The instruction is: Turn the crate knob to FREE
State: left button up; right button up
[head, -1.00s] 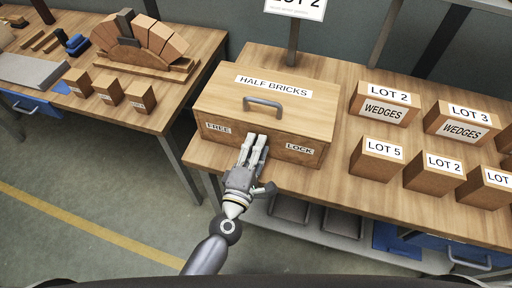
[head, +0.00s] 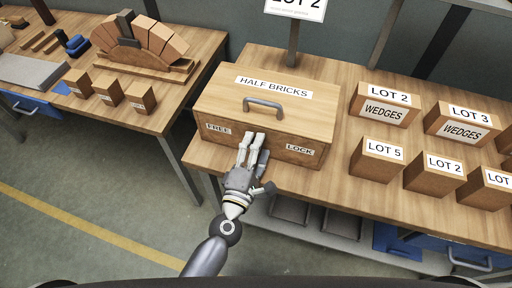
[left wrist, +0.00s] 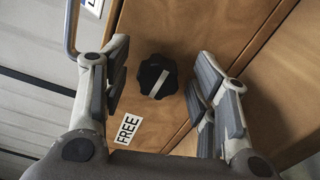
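The wooden crate (head: 215,106) labelled HALF BRICKS stands on the right workbench. Its front has a FREE label (head: 218,128) on the left and a LOCK label (head: 300,149) on the right. My left gripper (head: 253,148) is at the front, between the labels, and hides the knob in the head view. In the left wrist view the black knob (left wrist: 158,77) shows between the spread fingers, with visible gaps on both sides. Its white line slants, lower end leaning toward the FREE label (left wrist: 128,128). I cannot tell which end is the pointer. My right gripper is not in view.
A grey handle (head: 263,103) is on the crate's top. Several labelled brick boxes, such as LOT 5 (head: 377,160), stand to the right on the bench (head: 336,186). Another bench with a brick arch (head: 140,40) stands left, across a floor gap.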

pick_arm(q)
jog(key=v, duration=1.2)
dwell(0.4)
jog(key=s+a+f+m+g, duration=0.2)
jog(key=f+m, duration=0.2)
jog(key=f, duration=0.6)
jog(key=s+a+f+m+g+y, duration=0.1)
jog(key=a+f+m+g, duration=0.2)
jog(key=f, duration=0.7)
jog(key=s+a+f+m+g, duration=0.15)
jog(key=f+m, duration=0.35)
jog(key=f, duration=0.5)
jog(key=s+a+f+m+g+y, duration=0.2)
jog(key=s+a+f+g, duration=0.3)
jog(key=s+f, duration=0.4)
jog(key=s+a+f+m+g+y, duration=0.2)
jog(key=s+a+f+m+g, duration=0.2)
jog(key=s+a+f, duration=0.4)
jog(key=s+f+m, duration=0.1)
jog(key=s, duration=0.5)
jog(key=shift+s+a+f+g+y, duration=0.25)
jog(key=shift+s+a+g+y, duration=0.05)
jog(key=shift+s+a+g, duration=0.05)
